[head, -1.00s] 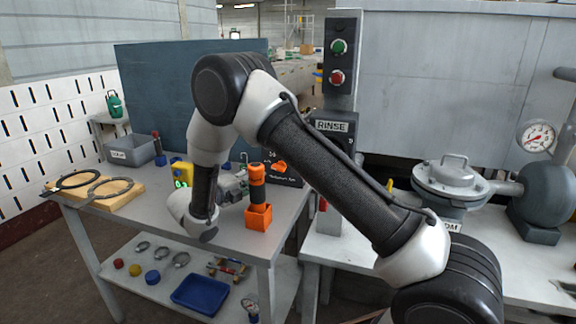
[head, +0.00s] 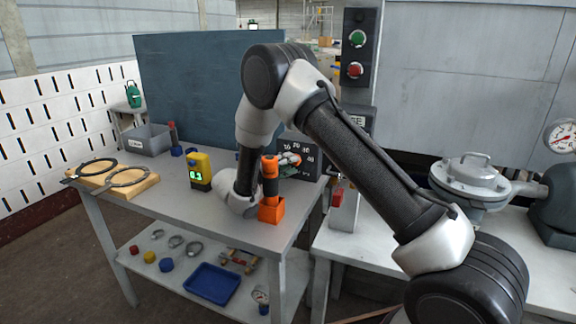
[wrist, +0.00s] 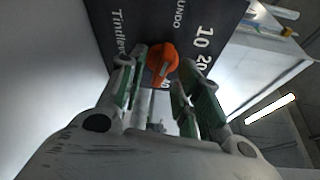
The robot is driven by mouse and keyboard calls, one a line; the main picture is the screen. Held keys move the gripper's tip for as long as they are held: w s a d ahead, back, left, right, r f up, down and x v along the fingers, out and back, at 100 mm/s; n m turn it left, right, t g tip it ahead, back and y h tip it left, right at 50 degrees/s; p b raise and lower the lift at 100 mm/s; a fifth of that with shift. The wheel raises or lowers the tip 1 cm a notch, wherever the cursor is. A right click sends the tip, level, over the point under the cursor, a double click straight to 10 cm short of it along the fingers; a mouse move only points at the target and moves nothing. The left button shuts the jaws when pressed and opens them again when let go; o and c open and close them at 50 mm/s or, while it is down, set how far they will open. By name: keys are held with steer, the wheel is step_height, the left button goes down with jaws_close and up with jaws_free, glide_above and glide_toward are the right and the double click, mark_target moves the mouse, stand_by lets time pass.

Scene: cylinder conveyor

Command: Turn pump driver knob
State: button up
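The pump driver is a black box (head: 312,158) with white dial numbers, at the back right of the grey table. It also fills the upper middle of the wrist view (wrist: 105,22). Its orange knob (wrist: 163,62) shows in the wrist view between my fingertips, nearer the left one. My gripper (wrist: 160,70) is open, its green-padded fingers apart on either side of the knob. I cannot tell whether either finger touches it. In the head view my gripper (head: 291,160) is in front of the dial face and mostly hides the knob.
An orange-handled tool stands in an orange holder (head: 271,210) close beside my wrist. A yellow meter (head: 200,172) is left of my arm. A wooden board with black rings (head: 118,184) and a grey bin (head: 150,138) are further left. A button post (head: 357,70) rises to the right.

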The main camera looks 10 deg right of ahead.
jaws_close()
steer(key=shift+r+m+y, duration=0.15)
steer(key=shift+m+y, duration=0.15)
steer(key=shift+m, duration=0.4)
steer(key=shift+m+y, duration=0.6)
steer(key=shift+m, duration=0.6)
steer(key=shift+o, duration=0.2)
jaws_free()
steer(key=v, duration=1.2)
